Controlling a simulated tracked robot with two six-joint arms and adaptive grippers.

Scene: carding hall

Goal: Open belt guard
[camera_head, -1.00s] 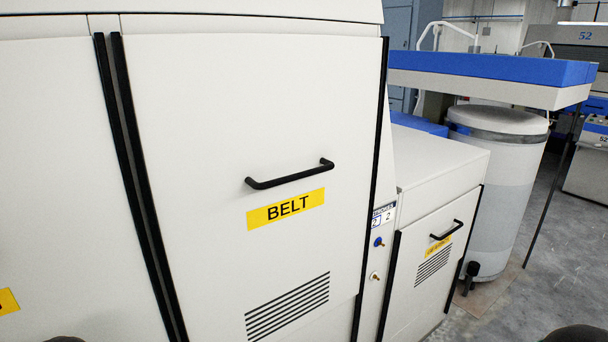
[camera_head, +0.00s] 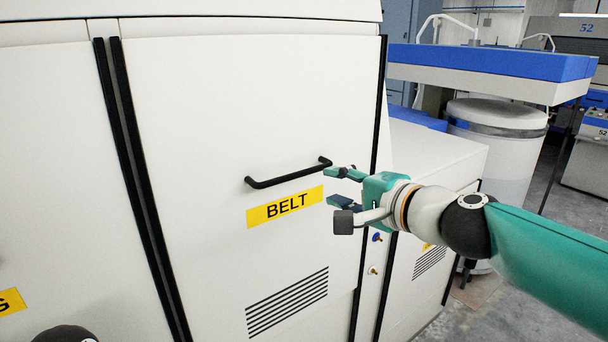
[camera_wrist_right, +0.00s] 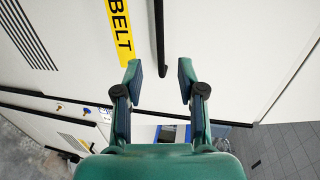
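The belt guard (camera_head: 230,110) is a tall white door with a yellow BELT label (camera_head: 286,206) and black edge strips. It is closed. Its black bar handle (camera_head: 290,176) sits just above the label; in the right wrist view the handle (camera_wrist_right: 160,45) points in between the fingertips. My right gripper (camera_head: 336,187) is open and empty, by the right end of the handle. In the right wrist view the open fingers (camera_wrist_right: 160,72) stand on either side of the handle's line; whether they touch it I cannot tell. My left gripper does not show.
A lower white cabinet (camera_head: 440,155) stands to the right, partly behind my right arm. Behind it are a round white can (camera_head: 500,135) and a blue-topped table (camera_head: 490,63). Vent slots (camera_head: 287,300) lie below the label. Grey floor is open at far right.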

